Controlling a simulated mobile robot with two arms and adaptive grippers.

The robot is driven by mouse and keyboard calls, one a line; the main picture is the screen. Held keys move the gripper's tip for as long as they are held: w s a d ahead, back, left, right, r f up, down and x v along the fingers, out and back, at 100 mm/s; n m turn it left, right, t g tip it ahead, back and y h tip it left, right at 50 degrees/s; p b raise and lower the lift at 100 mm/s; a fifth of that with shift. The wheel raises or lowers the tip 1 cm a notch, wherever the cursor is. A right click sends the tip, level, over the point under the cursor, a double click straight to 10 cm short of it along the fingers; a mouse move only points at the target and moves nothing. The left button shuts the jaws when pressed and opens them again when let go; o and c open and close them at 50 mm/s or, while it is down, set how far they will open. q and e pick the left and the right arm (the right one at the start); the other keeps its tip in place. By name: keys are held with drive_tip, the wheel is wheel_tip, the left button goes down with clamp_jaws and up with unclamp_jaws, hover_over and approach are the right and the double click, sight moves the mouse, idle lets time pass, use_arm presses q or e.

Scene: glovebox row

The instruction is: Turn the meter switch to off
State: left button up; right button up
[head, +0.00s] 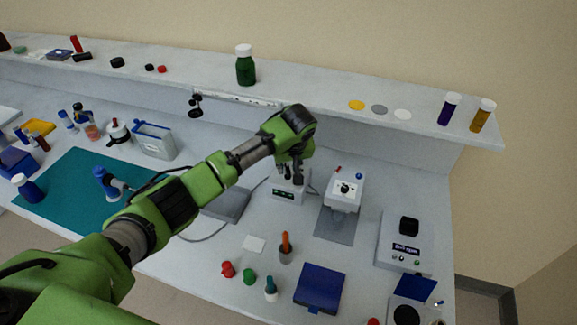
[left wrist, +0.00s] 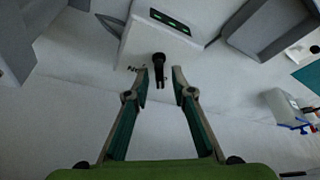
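The meter (head: 284,196) is a small white box with a green-lit display, standing on the bench under the shelf. In the left wrist view the meter (left wrist: 150,42) is at the top, with its black switch (left wrist: 159,62) pointing down in the picture. My left gripper (head: 292,176) is just above and behind the meter, partly covering it in the head view. In the left wrist view my left gripper (left wrist: 163,74) has its fingertips apart, with the switch showing between them. I cannot tell whether either finger touches it. My right gripper is not in view.
A grey flat device (head: 227,205) is left of the meter, and a white instrument on a grey base (head: 334,226) is right. The shelf (head: 320,106) with bottles runs behind. Several small items, including a blue box (head: 319,288), stand in front.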

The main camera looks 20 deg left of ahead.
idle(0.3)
use_arm(q)
drive_tip(key=v, duration=1.2)
drive_tip(key=shift+f, duration=0.15)
idle(0.4)
